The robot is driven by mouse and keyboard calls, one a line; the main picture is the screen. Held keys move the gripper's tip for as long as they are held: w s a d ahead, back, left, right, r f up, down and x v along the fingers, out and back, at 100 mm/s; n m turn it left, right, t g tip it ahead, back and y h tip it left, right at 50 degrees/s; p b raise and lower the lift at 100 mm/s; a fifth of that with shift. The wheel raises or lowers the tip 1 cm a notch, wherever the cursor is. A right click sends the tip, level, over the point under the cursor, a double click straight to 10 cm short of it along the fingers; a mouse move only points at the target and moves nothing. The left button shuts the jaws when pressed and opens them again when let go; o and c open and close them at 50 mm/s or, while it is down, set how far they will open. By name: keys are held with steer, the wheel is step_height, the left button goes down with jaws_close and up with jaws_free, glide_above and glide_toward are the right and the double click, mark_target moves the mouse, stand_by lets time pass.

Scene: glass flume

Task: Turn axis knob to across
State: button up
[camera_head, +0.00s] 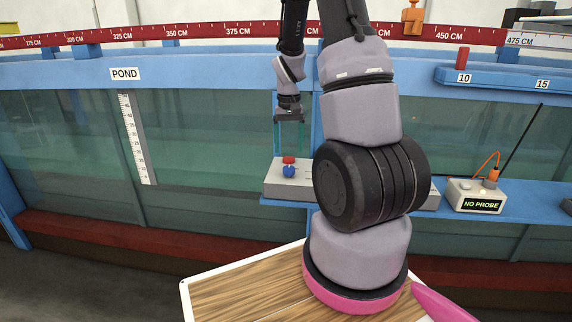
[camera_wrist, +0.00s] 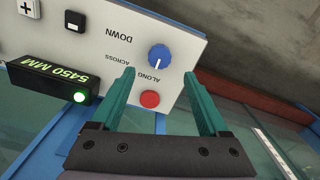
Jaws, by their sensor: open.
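The axis knob (camera_wrist: 159,57) is round and blue with a white pointer mark, on a white control panel (camera_wrist: 190,45). The labels ALONG and ACROSS are printed beside it, upside down in the wrist view; I cannot tell which one the mark points at. A red button (camera_wrist: 149,99) is next to the knob. My gripper (camera_wrist: 159,73) is open, its two green fingers apart with the knob and button seen between them. In the head view my gripper (camera_head: 289,150) hangs fingers down above the red button (camera_head: 289,160) and blue knob (camera_head: 288,171). Contact is not visible.
A black display (camera_wrist: 60,85) reading 5450 MM with a green light, and buttons, are on the panel. A probe box (camera_head: 475,197) reading NO PROBE stands right on the blue ledge. The glass flume wall (camera_head: 210,140) is behind. My arm hides the panel's middle.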

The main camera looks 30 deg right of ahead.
mark_target(289, 167)
step_height(289, 167, down, 7)
steer(key=shift+f, duration=0.2)
jaws_close()
